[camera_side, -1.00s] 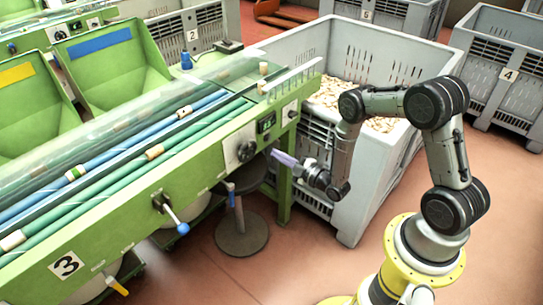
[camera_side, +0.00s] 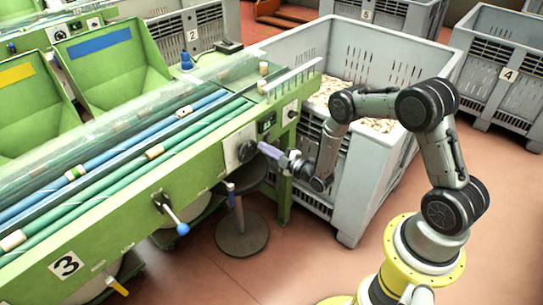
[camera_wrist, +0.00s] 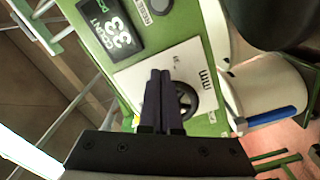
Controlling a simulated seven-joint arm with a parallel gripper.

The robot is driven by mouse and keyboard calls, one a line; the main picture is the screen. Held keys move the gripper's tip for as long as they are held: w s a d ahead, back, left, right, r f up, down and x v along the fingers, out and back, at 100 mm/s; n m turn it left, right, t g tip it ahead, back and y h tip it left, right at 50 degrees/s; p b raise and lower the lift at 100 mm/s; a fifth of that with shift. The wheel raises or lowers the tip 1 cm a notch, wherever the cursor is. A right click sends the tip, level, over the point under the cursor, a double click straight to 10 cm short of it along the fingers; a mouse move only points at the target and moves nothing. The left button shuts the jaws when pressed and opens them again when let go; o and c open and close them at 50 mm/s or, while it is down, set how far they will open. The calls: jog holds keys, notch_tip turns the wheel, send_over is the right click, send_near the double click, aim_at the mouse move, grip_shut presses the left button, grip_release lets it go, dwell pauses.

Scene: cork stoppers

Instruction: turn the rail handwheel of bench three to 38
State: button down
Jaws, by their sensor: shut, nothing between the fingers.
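Bench three (camera_side: 115,238) is the green bench carrying the number 3 plate. Its handwheel (camera_side: 246,151) is a dark wheel on a white plate on the bench's front, below a small display (camera_side: 267,122). My gripper (camera_side: 262,147) is shut and empty, its fingertips close to the right of the wheel. In the wrist view my shut fingers (camera_wrist: 160,76) cover the left part of the black handwheel (camera_wrist: 188,100); I cannot tell whether they touch it. The white plate (camera_wrist: 150,80) has "mm" on it. The display (camera_wrist: 110,25) seems to read 33.
A lever with a blue knob (camera_side: 182,228) sticks out of the bench front. A round stool (camera_side: 241,235) stands below the wheel. A large grey crate (camera_side: 380,165) of corks stands behind my arm. The red floor in front is free.

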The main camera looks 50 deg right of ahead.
jog(key=shift+a, duration=0.45)
dwell(0.5)
jog(key=shift+a+f, duration=0.15)
jog(key=shift+f, duration=0.35)
jog(key=shift+a+f, duration=0.1)
jog(key=shift+f, duration=0.4)
jog(key=shift+a+f, duration=0.1)
jog(key=shift+a, duration=0.05)
jog(key=shift+a+f, duration=0.15)
jog(key=shift+f, duration=0.1)
jog(key=shift+a+f, duration=0.4)
jog(key=shift+a, duration=0.05)
dwell(0.5)
